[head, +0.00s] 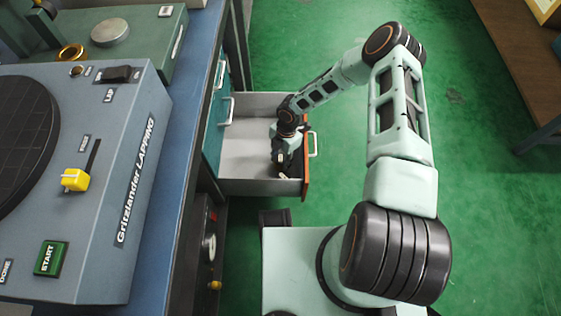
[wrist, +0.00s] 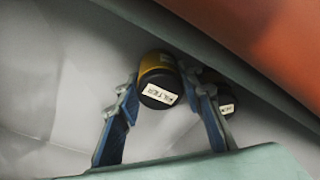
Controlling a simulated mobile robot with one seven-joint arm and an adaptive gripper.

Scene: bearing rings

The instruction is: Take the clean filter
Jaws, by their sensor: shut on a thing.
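In the wrist view, a cylindrical filter (wrist: 158,82) with a yellow-gold body and a black end labelled "FILTER" sits between the fingers of my gripper (wrist: 160,92). The gripper is shut on it. A second filter (wrist: 227,107), dark where it shows, with a similar label, lies just right of the right finger, which partly hides it. In the head view, my gripper (head: 283,163) is down inside the open drawer (head: 240,150), near its orange front. The filters are too small and covered to tell apart there.
The drawer's orange front panel (head: 307,160) and its walls stand close around my gripper. The blue bench with a grey lapping machine (head: 110,190) is at the left. A brown table (head: 520,60) is at the upper right. Green floor between is clear.

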